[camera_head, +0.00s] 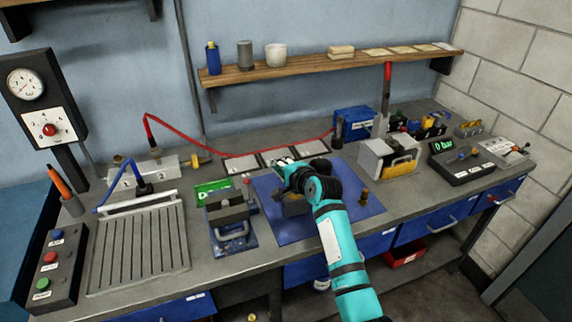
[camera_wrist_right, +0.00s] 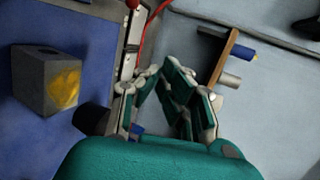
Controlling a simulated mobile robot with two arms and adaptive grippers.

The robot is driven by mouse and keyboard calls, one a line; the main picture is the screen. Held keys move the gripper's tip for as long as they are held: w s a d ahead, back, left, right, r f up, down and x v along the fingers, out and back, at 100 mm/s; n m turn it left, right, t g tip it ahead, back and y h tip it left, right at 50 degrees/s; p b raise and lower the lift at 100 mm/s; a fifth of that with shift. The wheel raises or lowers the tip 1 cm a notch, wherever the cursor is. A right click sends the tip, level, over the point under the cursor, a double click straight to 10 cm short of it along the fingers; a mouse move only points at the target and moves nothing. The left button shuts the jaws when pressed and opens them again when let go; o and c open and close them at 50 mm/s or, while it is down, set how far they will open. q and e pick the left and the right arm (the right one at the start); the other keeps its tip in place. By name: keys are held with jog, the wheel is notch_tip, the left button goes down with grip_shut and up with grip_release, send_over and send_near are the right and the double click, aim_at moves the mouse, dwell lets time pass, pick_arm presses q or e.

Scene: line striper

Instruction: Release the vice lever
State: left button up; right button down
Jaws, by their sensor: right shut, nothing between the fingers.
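The vice (camera_head: 230,209) is a dark grey block-jawed tool on a blue base, standing on the bench left of the blue mat. A bent metal handle (camera_head: 236,241) shows at its front, and a small red knob (camera_head: 247,181) shows just behind it. I cannot tell which one is the lever. My right gripper (camera_head: 282,164) is shut and empty, over the back of the mat, right of the vice and apart from it. Its fingers also show in the wrist view (camera_wrist_right: 157,74), where a red ball (camera_wrist_right: 132,3) is at the top edge. My left gripper is out of view.
A grey block (camera_wrist_right: 47,80) with a yellow patch sits on the blue mat (camera_head: 342,212), partly under my arm. A red hose (camera_head: 205,150) runs along the bench back. A ribbed tray (camera_head: 140,248) lies left of the vice. A wooden shelf (camera_head: 300,70) hangs above.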

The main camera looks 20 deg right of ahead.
jog(key=s+f+n+g+h, duration=0.1)
jog(key=s+f+n+g, duration=0.35)
jog(key=s, duration=1.05)
jog(key=s+f+n+g+h, duration=0.15)
jog(key=s+f+n, duration=0.5)
jog(key=s, duration=0.85)
jog(key=s+f+n+g+h, duration=0.1)
jog(key=s+f+n+g, duration=0.45)
jog(key=s, duration=0.95)
notch_tip(320, 180, down, 26)
jog(key=s+n+b, duration=0.1)
jog(key=n+b, duration=0.1)
jog(key=b, duration=0.2)
pick_arm(q)
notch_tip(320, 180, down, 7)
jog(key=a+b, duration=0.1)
jog(key=b, duration=0.2)
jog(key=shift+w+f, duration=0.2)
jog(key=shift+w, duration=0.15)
pick_arm(e)
jog(key=s+d+f+g, duration=0.1)
jog(key=s+d+f, duration=0.2)
jog(key=s+f, duration=1.4)
notch_tip(320, 180, down, 3)
jog(key=shift+f, duration=0.1)
